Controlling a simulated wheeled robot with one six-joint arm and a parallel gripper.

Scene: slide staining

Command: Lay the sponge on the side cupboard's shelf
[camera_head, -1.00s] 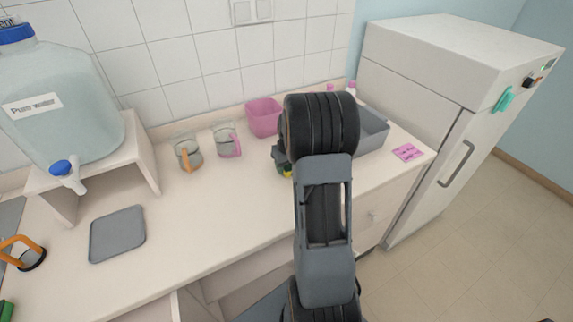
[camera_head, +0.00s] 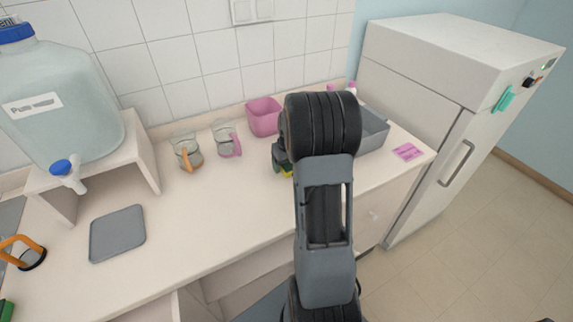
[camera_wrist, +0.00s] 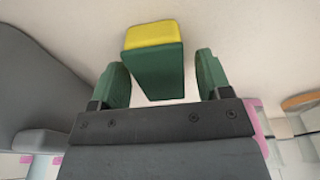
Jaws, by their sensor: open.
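The sponge (camera_wrist: 155,68) is a green block with a yellow layer. In the wrist view it stands between my gripper's two green fingers, with a gap visible on both sides. My gripper (camera_wrist: 162,76) is open around it. In the head view the sponge (camera_head: 287,174) is on the counter, mostly hidden behind my arm, and my gripper (camera_head: 281,159) shows only in part beside the arm. A tall white unit (camera_head: 432,110) with a handle stands at the right, its door closed. I cannot tell whether it is the side cupboard; no cupboard shelf shows.
Near the gripper on the counter are a pink bin (camera_head: 264,117), a grey tray (camera_head: 373,140) and two beakers (camera_head: 187,152) (camera_head: 227,139). A pink note (camera_head: 408,152) lies at the right. A grey mat (camera_head: 117,234) and water tank (camera_head: 62,115) are left. The middle counter is clear.

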